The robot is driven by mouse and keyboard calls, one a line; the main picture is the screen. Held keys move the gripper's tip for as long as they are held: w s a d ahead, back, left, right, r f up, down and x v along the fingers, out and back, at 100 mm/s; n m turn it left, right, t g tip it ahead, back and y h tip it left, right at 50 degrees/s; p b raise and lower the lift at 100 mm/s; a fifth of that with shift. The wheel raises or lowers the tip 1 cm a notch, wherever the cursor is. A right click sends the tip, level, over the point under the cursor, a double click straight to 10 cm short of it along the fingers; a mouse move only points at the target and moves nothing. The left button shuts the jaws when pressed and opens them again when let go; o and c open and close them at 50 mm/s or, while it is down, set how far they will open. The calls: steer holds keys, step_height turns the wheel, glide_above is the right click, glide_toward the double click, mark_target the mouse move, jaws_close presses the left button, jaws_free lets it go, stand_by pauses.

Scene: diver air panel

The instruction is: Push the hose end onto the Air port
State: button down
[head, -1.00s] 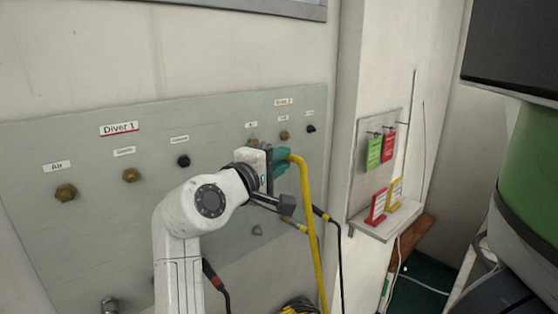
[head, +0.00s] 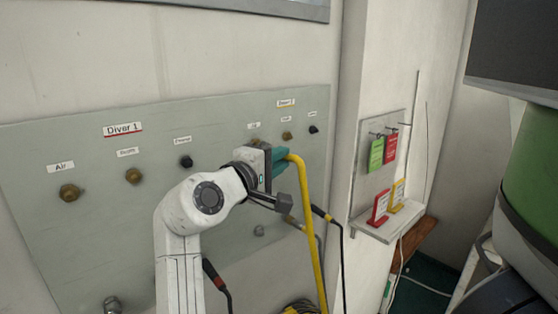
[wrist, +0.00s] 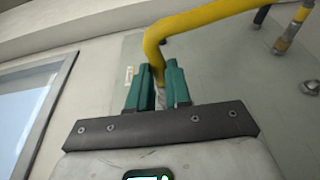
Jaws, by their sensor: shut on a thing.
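My gripper (head: 280,164) is shut on the yellow hose (head: 316,234), near its end, in front of the right part of the panel. In the wrist view the green fingers of my gripper (wrist: 159,84) clasp a pale end piece of the yellow hose (wrist: 198,20), which bends off to the right. The brass Air port (head: 69,192) under the "Air" label is bare at the far left, in the Diver 1 group. The hose end is well to the right of it. The tip of the hose end is hidden by my gripper in the head view.
The grey panel (head: 95,240) also carries a second brass port (head: 134,175) and a black connector (head: 186,162). A shelf (head: 385,228) with coloured tags stands right; a green cylinder (head: 520,190) is far right.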

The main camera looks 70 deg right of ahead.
steer(key=shift+w+d, duration=0.35)
steer(key=shift+w, duration=0.4)
stand_by(0.6)
steer(key=c, duration=1)
jaws_free()
steer(key=shift+d, duration=0.1)
steer(key=b+v, duration=0.3)
steer(key=v, duration=0.8)
steer(key=shift+r, duration=0.1)
steer(key=shift+s, duration=0.1)
